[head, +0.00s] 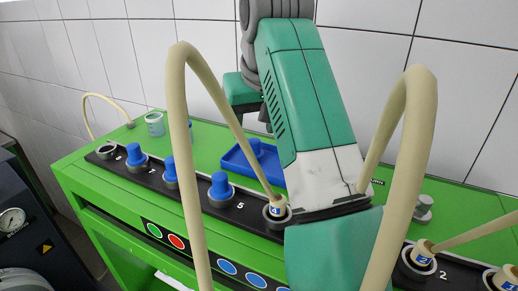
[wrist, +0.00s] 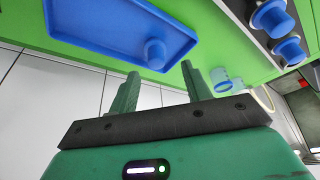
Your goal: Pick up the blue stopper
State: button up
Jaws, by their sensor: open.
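A blue stopper (head: 255,147) stands in the shallow blue tray (head: 235,165) on the green bench, partly behind my arm in the head view. In the wrist view the stopper (wrist: 155,52) shows near the edge of the tray (wrist: 90,25). My gripper (wrist: 160,70) is open and empty. In that picture the stopper lies between and just beyond its two fingertips; the exact gap in depth is hard to tell. The fingers are not clearly seen in the head view. Other blue stoppers (head: 220,186) sit in sockets along the black strip.
Beige hoses (head: 178,120) arch up in front of the bench, and one ends in a socket fitting (head: 277,207). A clear cup (head: 155,123) stands near the far left end. A tiled wall (head: 440,90) runs behind. Green bench top around the tray is mostly free.

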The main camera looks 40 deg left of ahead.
aim_at(255, 141)
jog(key=p+x, duration=0.1)
jog(key=x, duration=0.4)
jog(key=shift+w+d+p, duration=0.1)
jog(key=shift+w+p, duration=0.15)
jog(key=shift+p, duration=0.1)
jog(key=c, duration=1)
jog(key=shift+c, duration=0.2)
notch_tip(255, 141, up, 18)
jog(key=shift+f, duration=0.15)
